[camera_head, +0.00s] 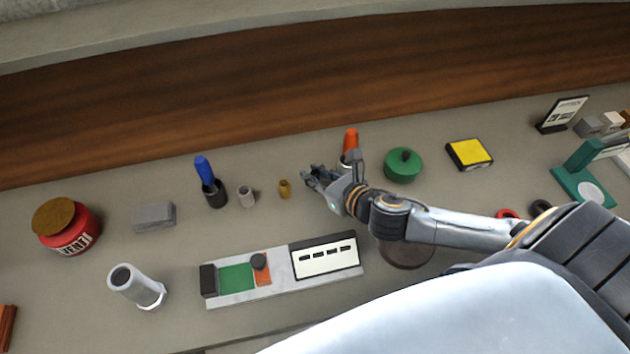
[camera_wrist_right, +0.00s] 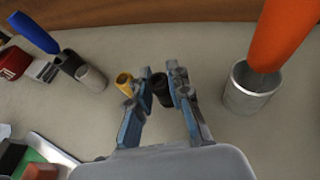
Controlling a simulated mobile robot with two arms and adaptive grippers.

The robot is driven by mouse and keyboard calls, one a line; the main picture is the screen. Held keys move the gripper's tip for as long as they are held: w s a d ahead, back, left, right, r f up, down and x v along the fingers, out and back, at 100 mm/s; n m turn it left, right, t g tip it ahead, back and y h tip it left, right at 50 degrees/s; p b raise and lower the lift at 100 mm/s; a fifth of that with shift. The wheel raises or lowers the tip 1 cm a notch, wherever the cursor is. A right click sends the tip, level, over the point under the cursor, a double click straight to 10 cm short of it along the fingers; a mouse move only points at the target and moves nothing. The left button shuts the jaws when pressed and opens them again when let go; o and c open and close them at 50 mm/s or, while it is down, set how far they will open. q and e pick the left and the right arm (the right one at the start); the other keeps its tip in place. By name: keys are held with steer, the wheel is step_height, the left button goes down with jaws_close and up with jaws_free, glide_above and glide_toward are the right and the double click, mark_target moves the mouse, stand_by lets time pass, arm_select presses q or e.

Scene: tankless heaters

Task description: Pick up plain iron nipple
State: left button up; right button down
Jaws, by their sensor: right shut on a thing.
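The plain iron nipple (camera_wrist_right: 161,90) is a small dark, hollow cylinder in the right wrist view. My right gripper (camera_wrist_right: 156,88) is shut on it, with a finger on each side; it also shows in the head view (camera_head: 311,178), low over the counter. In the head view the nipple cannot be made out clearly among the fingers. A brass nipple (camera_head: 284,189) stands just left of the gripper, and in the wrist view it (camera_wrist_right: 124,82) is close beside the left finger. A grey nipple (camera_head: 246,196) stands further left. My left gripper is not in view.
An orange-handled tool in a metal cup (camera_wrist_right: 246,92) stands close to the gripper's right. A blue-handled tool (camera_head: 204,167) in a dark cup is on the left. A long tray (camera_head: 285,288) lies in front.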

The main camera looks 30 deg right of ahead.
steer(key=s+d+r+p, duration=0.1)
steer(key=s+r+p, duration=0.3)
steer(key=s+r, duration=0.6)
steer(key=shift+s+d+p, duration=0.35)
steer(key=shift+s, duration=1.55)
